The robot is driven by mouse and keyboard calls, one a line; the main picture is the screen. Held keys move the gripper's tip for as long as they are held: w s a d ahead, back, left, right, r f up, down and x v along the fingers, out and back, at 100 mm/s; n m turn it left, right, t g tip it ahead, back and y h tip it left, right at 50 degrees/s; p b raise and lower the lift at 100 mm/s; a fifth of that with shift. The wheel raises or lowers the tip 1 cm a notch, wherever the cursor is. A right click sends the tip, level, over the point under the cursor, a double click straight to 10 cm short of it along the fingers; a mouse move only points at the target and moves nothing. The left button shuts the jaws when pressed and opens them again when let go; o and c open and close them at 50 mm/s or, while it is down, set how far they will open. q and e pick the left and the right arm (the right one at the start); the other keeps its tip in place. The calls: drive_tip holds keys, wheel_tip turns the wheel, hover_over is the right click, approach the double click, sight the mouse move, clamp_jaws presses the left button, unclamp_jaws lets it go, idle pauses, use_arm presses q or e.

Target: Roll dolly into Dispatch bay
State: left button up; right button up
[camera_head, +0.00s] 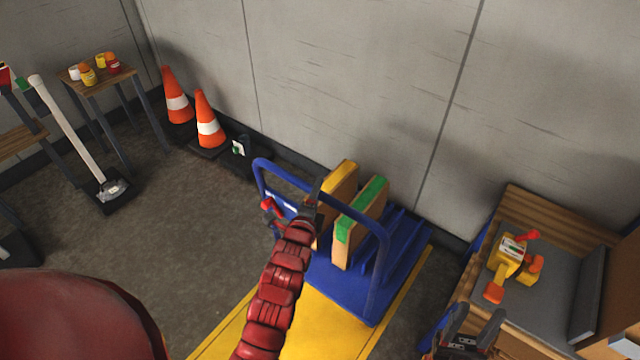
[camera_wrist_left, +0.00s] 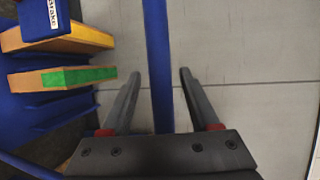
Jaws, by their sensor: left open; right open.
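The blue dolly (camera_head: 405,240) stands right of centre in the head view, with a raised tubular handle (camera_head: 383,262). It carries a yellow-edged board (camera_head: 342,180) and a green-edged board (camera_head: 364,205) upright. My left gripper (camera_head: 314,190) is at the handle's top bar. In the left wrist view its fingers (camera_wrist_left: 160,76) are open, with the blue bar (camera_wrist_left: 158,70) running between them; contact cannot be told. A blue plate labelled "Brake" (camera_wrist_left: 44,16) shows there, and a red lever (camera_head: 269,207) is near the handle. My right gripper (camera_head: 478,320) is open and empty at lower right.
A yellow floor area (camera_head: 325,325) lies at the dolly's near side. A workbench (camera_head: 545,275) with a yellow-and-orange tool (camera_head: 510,258) stands at right. Two traffic cones (camera_head: 208,122) and a small table (camera_head: 98,84) stand at left. Grey floor (camera_head: 185,225) is clear left of the dolly.

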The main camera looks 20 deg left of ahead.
use_arm(q)
drive_tip(key=shift+w+a+f, duration=0.1)
drive_tip(key=shift+w+f, duration=0.05)
drive_tip(key=shift+w, duration=0.75)
drive_tip(key=shift+w+f, duration=0.1)
drive_tip(key=shift+w, duration=0.75)
drive_tip(key=shift+c, duration=0.4)
clamp_jaws()
